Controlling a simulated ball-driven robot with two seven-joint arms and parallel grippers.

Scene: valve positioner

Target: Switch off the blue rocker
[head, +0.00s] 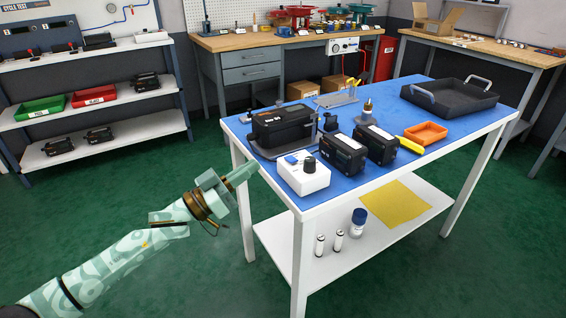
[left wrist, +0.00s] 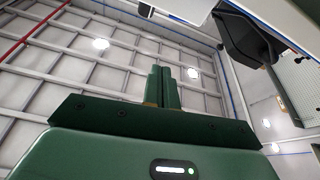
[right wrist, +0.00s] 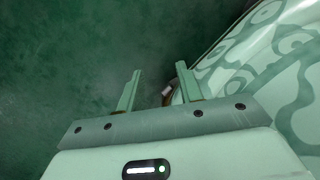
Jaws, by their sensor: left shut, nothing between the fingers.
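The blue rocker (head: 291,159) sits on top of a small white box (head: 305,183) at the near left corner of the blue-topped table. A round black knob (head: 309,164) stands on the same box. My left gripper (head: 250,169) is shut and empty, just left of the table's edge and apart from the box. Its closed fingers (left wrist: 158,82) also show in the left wrist view, pointing up toward the ceiling. My right gripper (right wrist: 158,85) is open and empty over the green floor, seen only in the right wrist view. Which way the rocker is tipped is too small to tell.
A large black device (head: 283,127) stands behind the box, and two smaller black units (head: 345,155) stand to its right. An orange tray (head: 426,133), a yellow tool (head: 409,145) and a black tray (head: 450,98) are farther right. Open floor lies left of the table.

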